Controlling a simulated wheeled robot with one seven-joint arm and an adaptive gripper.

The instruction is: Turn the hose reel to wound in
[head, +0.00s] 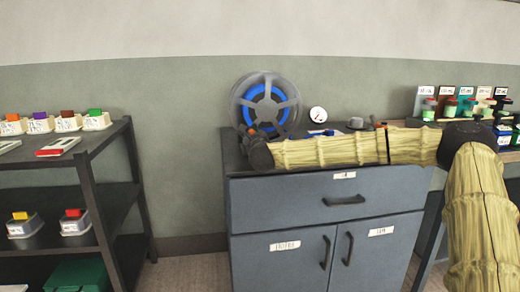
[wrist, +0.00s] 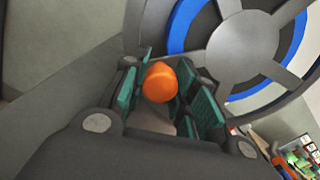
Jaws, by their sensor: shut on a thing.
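The hose reel (head: 243,91) stands on top of the grey cabinet against the wall, a grey spoked wheel with blue hose showing between its spokes. In the wrist view its grey hub and spokes (wrist: 243,45) fill the upper right. An orange knob (wrist: 160,82) sits at the reel's lower edge, between the teal finger pads. My gripper (wrist: 165,95) is shut on this knob. In the head view my gripper (head: 255,143) is at the reel's lower left, and the knob is mostly hidden there. My arm hides part of the cabinet top.
The cabinet (head: 258,207) has a drawer and two doors, all shut. A round white dial (head: 318,114) is right of the reel. A dark shelf rack (head: 104,150) with labelled bins stands left. Jars (head: 447,108) and cards stand on the right. The wall above is clear.

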